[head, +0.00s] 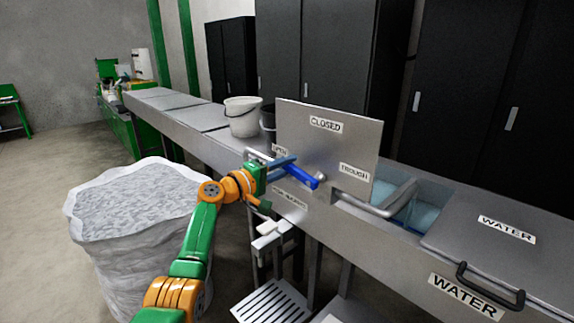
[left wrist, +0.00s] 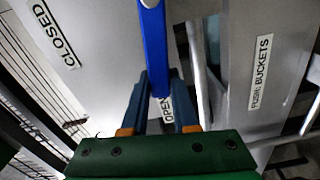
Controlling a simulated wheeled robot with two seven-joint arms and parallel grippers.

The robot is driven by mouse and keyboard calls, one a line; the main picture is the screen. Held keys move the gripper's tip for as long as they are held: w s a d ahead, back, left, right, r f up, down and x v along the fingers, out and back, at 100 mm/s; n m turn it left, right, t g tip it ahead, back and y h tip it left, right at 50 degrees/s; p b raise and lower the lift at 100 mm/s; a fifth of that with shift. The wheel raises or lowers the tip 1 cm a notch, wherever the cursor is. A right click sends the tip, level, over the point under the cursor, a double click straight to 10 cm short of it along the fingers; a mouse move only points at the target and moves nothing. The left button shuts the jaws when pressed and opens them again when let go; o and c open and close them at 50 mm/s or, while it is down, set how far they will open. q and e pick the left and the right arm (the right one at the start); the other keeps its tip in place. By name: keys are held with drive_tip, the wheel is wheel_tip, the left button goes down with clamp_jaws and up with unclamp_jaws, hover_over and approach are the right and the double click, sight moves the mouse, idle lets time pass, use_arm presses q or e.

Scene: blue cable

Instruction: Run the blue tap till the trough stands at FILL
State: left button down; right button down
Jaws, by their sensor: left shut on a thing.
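The blue tap handle (head: 302,177) sticks out from a steel panel (head: 355,148) marked CLOSED at the top, TROUGH at the right and OPEN at the left. My left gripper (head: 277,168) is shut on the handle's left part. In the left wrist view the blue handle (left wrist: 154,50) runs down between the two dark fingers (left wrist: 160,100), with the OPEN label partly behind them. A bent steel spout (head: 385,206) reaches over the trough (head: 408,235). Pale blue water (head: 424,216) shows inside. I see no FILL mark. My right gripper is out of view.
A steel lid (head: 500,245) marked WATER covers the counter's right part. A white bucket (head: 243,116) stands on the counter behind the panel. A large white sack (head: 130,235) of grey material stands at the left. A PUSH: BUCKETS label (left wrist: 260,72) is beside the handle.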

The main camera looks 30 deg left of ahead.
use_arm(q)
drive_tip(key=shift+f, duration=0.1)
idle(0.4)
drive_tip(key=c, duration=0.7)
unclamp_jaws()
drive_tip(key=shift+w, duration=0.1)
drive_tip(key=b+v, duration=0.2)
drive_tip(key=v, duration=0.4)
drive_tip(key=shift+f, duration=0.15)
drive_tip(key=shift+s+a, duration=0.15)
drive_tip(key=shift+s, duration=0.45)
